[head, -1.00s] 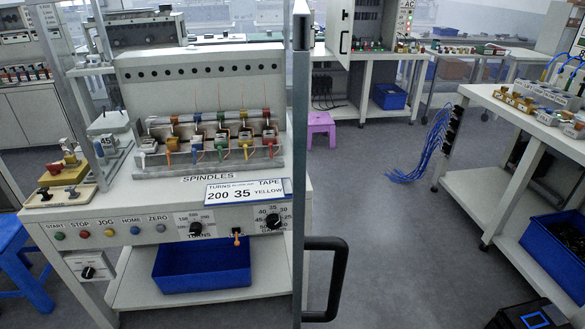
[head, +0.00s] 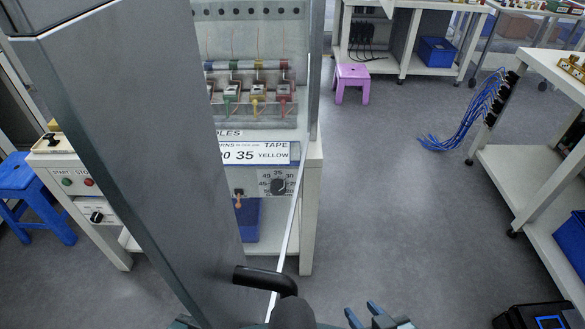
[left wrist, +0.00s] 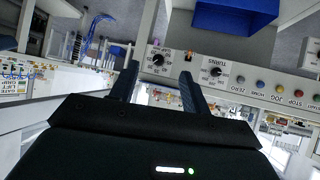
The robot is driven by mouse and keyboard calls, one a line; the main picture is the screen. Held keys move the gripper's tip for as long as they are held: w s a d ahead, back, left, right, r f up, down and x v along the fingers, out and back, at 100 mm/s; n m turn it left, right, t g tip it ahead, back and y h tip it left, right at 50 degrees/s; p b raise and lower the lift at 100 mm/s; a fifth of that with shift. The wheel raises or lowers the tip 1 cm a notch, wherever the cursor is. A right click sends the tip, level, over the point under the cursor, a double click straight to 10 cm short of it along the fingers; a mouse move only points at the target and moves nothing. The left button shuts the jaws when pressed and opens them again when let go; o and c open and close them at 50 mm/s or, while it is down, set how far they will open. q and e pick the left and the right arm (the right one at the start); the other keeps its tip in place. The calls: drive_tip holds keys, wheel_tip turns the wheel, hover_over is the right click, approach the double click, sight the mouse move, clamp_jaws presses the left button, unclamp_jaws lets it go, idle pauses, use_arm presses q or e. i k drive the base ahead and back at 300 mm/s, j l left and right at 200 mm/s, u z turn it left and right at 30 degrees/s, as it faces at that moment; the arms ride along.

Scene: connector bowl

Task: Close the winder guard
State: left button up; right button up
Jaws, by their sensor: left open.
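The winder guard (head: 130,150) stands swung out from the machine. Its grey post slants large across the left of the head view, close to me. Its black handle (head: 258,277) juts right from the post's lower part; the lower end is cut off or covered at the bottom edge. The winder (head: 250,110) stands behind, partly hidden by the post. My right gripper (head: 368,314) shows at the bottom edge, right of and apart from the handle; its jaw state is unclear. In the left wrist view my left gripper (left wrist: 158,90) is open and empty, facing the control panel (left wrist: 235,80).
A blue stool (head: 30,200) is at the left, and a purple stool (head: 350,80) behind. A white bench (head: 525,160) with hanging blue cables (head: 465,120) stands at the right. The floor (head: 400,200) between winder and bench is clear.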

sight(123, 82)
drive_tip(key=k, duration=0.9)
